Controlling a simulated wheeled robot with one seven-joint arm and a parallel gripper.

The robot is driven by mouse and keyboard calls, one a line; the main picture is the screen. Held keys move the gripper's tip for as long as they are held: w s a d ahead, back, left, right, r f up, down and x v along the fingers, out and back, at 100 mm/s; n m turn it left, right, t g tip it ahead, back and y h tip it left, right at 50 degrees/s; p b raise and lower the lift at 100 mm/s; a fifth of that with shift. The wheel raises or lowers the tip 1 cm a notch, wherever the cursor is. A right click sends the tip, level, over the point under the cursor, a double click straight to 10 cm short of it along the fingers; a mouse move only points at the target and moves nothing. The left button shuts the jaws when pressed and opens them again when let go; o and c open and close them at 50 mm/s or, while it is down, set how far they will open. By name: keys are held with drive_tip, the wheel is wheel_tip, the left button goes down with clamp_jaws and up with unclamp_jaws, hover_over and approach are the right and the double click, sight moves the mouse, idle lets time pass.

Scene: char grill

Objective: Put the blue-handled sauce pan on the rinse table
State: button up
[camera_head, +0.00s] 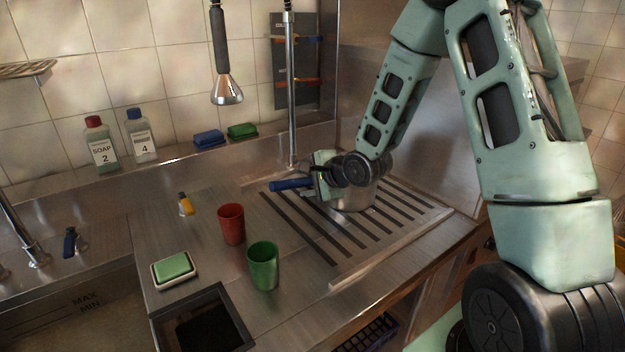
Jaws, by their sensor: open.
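The sauce pan (352,201) sits on the slatted drain area of the steel rinse table (240,310), toward the back right. Its blue handle (291,184) points left. My gripper (318,184) is at the base of the handle, with its jaws open around or beside it; I cannot tell which. My wrist covers the upper part of the pan. The pan appears to rest on the slats, upright.
A red cup (231,224) and a green cup (263,265) stand left of the slats. A sponge in a dish (174,268), a square opening (205,325) and a sink basin (75,310) lie further left. A spray head (227,90) hangs above. Bottles (101,143) line the back ledge.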

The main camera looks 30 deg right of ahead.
drive_tip(key=b+v, duration=0.4)
drive_tip(key=v, duration=0.8)
drive_tip(key=shift+b, duration=0.3)
drive_tip(key=s+a+f+n+g+h, duration=0.1)
drive_tip(key=s+a+f+n+g, duration=0.15)
drive_tip(key=a+n, duration=0.45)
drive_tip(key=s+a+f+n+g, duration=0.1)
drive_tip(key=s+a+n+g, duration=0.25)
drive_tip(key=a+n, duration=0.35)
drive_tip(key=s+a+n+g, duration=0.2)
drive_tip(key=s+a+n, duration=0.3)
drive_tip(key=s, duration=0.4)
drive_tip(key=s+a+f+n+g, duration=0.1)
drive_tip(key=s+a+n+g, duration=0.2)
drive_tip(key=s+a+n, duration=0.3)
drive_tip(key=s+n, duration=0.1)
drive_tip(key=s, duration=0.2)
drive_tip(key=shift+s+f+h, duration=0.2)
drive_tip(key=shift+s+h, duration=0.1)
drive_tip(key=shift+s, duration=0.1)
